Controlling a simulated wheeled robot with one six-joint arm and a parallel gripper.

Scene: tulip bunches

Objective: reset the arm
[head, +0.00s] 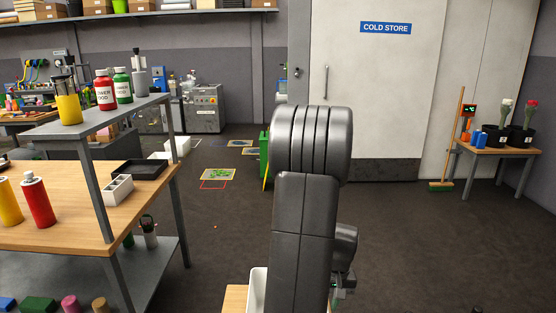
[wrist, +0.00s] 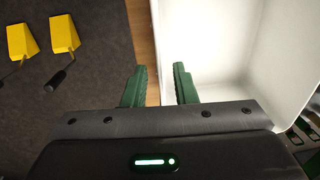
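My arm stands upright in the middle of the head view and bends over at its top. My gripper (wrist: 160,84) shows in the wrist view with its two green fingers apart and nothing between them. It is over the near edge of a white bin (wrist: 215,50) and a strip of wooden table top (wrist: 142,30). In the head view only a small part of the gripper shows low behind the arm. The white bin also shows there, partly hidden by the arm (head: 258,290).
A wooden bench (head: 80,190) with bottles and a raised grey shelf (head: 100,118) stands at the left. A small table (head: 500,150) with potted tulips (head: 506,110) and a broom (head: 450,150) are at the right. Yellow wedges (wrist: 64,33) lie beside the table. Open floor lies between.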

